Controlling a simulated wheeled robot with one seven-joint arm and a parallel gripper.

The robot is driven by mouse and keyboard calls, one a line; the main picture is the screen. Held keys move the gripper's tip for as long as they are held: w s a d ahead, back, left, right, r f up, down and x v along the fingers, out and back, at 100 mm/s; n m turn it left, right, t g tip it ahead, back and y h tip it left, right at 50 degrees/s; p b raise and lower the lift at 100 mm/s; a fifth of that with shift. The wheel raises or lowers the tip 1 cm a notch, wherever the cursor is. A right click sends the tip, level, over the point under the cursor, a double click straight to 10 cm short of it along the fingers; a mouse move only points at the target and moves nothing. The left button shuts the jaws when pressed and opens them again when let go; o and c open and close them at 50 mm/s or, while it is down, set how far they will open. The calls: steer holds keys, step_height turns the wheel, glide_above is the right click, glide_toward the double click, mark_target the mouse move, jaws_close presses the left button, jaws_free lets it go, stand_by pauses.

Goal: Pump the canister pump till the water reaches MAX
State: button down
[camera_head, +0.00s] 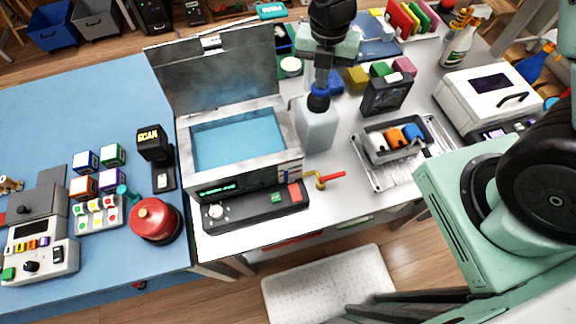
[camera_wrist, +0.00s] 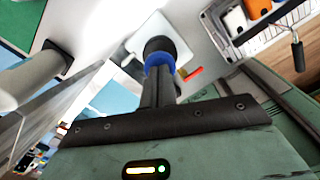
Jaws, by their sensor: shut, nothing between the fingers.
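The canister pump (camera_head: 317,128) is a whitish bottle with a blue collar and black top, upright on the grey bench just right of the open-lidded tank. My gripper (camera_head: 321,82) is shut and points down directly over the pump top. In the wrist view, my gripper's fingers (camera_wrist: 159,88) reach towards the pump's black head and blue collar (camera_wrist: 158,57). I cannot tell whether the fingertips touch the head. The metal-rimmed tank (camera_head: 291,158) holds blue water (camera_head: 237,141). A MAX mark is too small to make out.
A black control panel (camera_head: 256,208) and a yellow valve with a red handle (camera_head: 331,177) are at the tank's front.

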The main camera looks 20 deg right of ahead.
steer(key=shift+r+p, duration=2.25)
steer(key=shift+r, duration=0.7)
step_height(320, 180, up, 4)
step_height(320, 180, down, 5)
steer(key=b, duration=0.5)
steer(key=shift+r, duration=0.15)
steer(key=shift+f+b, duration=0.5)
steer(key=shift+f, duration=0.3)
steer(key=shift+f, duration=0.1)
